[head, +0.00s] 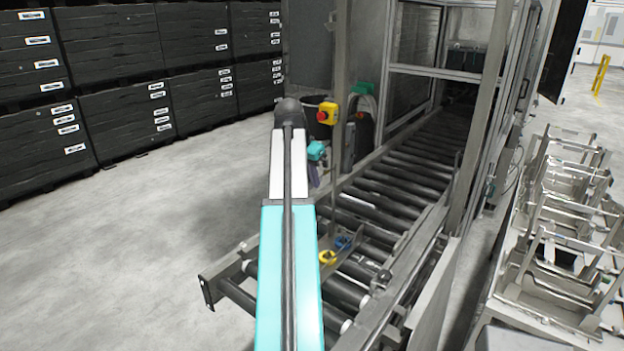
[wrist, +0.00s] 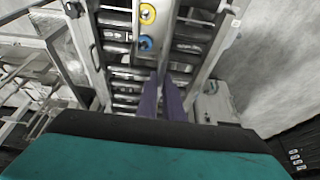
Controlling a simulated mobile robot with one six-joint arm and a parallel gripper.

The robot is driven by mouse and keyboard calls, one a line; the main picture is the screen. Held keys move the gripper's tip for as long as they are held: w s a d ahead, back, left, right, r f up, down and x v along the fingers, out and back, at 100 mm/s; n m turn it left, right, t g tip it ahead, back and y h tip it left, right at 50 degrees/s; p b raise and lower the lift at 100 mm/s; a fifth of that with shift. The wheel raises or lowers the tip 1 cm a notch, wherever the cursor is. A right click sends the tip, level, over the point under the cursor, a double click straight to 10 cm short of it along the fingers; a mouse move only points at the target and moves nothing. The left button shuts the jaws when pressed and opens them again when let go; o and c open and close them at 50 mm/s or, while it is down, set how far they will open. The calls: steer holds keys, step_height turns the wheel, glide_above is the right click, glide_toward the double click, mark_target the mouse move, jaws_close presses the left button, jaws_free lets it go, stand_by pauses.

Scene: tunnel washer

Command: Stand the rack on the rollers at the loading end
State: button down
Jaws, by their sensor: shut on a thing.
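My gripper (wrist: 162,82) shows as two purple fingers in the wrist view, close together on a thin grey metal part of the rack (wrist: 172,50). In the head view the gripper (head: 318,174) is small and partly behind my arm. The rack's thin upright (head: 334,200) runs down to a part with a yellow ring and a blue ring. The rack is over the near end of the roller conveyor (head: 375,207). I cannot tell whether it touches the rollers (head: 347,291); my arm hides part of it.
Metal side rails (head: 432,262) edge the conveyor, which runs back into a framed washer opening (head: 470,90). Several metal frames (head: 565,230) stand at the right. Black crates (head: 110,80) line the left; the floor between is clear.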

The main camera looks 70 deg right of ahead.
steer(key=shift+r, duration=0.1)
steer(key=c, duration=1.8)
jaws_free()
steer(key=shift+b+v, duration=2.5)
steer(key=shift+v, duration=4.4)
steer(key=shift+a, duration=0.15)
